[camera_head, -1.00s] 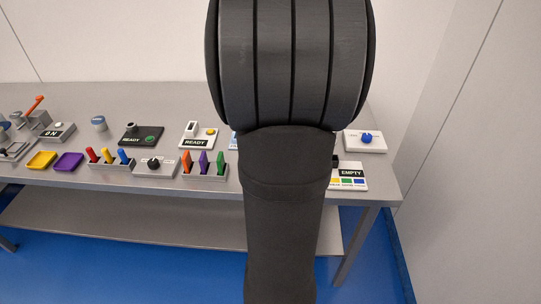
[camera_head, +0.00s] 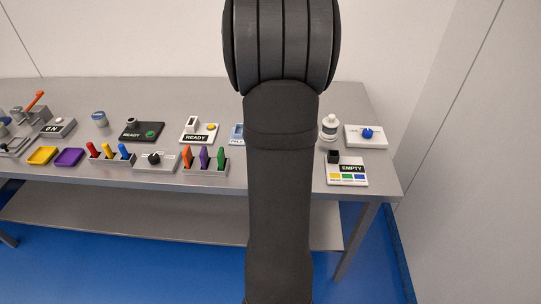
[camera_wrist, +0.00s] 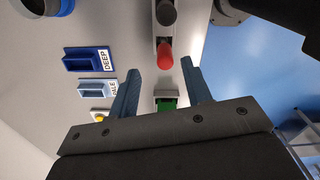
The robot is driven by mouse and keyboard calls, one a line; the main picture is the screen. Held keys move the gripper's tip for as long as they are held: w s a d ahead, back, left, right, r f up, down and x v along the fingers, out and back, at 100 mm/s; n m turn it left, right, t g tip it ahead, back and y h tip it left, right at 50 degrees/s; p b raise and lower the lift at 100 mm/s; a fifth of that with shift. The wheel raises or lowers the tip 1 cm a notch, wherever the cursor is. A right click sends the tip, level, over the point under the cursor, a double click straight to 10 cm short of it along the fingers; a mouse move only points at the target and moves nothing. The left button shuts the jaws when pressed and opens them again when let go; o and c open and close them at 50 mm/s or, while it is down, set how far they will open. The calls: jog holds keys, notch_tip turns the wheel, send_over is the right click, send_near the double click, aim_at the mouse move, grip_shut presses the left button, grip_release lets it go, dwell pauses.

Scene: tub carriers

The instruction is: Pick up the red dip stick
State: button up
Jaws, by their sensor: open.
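In the wrist view, my gripper (camera_wrist: 160,82) is open and empty, its two blue-grey fingers spread apart. A red stick-like piece (camera_wrist: 165,56) stands in a narrow grey holder (camera_wrist: 158,36), just beyond the fingertips and between their lines. A dark grey piece (camera_wrist: 166,13) stands in the same holder. A green piece (camera_wrist: 165,104) shows between the fingers. My arm hides the gripper and the holder there.
A second rack (camera_head: 205,170) holds orange, purple and green sticks. Blue pieces labelled DEEP (camera_wrist: 88,59) and PALE (camera_wrist: 97,88) lie left of the fingers in the wrist view. A white bottle (camera_head: 330,127) and an EMPTY panel (camera_head: 347,178) stand right of my arm.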

jog(key=shift+s+a+f, duration=0.1)
jog(key=shift+s+f, duration=0.1)
jog(key=shift+f, duration=1.45)
jog(key=shift+s+f, duration=0.15)
jog(key=shift+f, duration=1.5)
grip_shut()
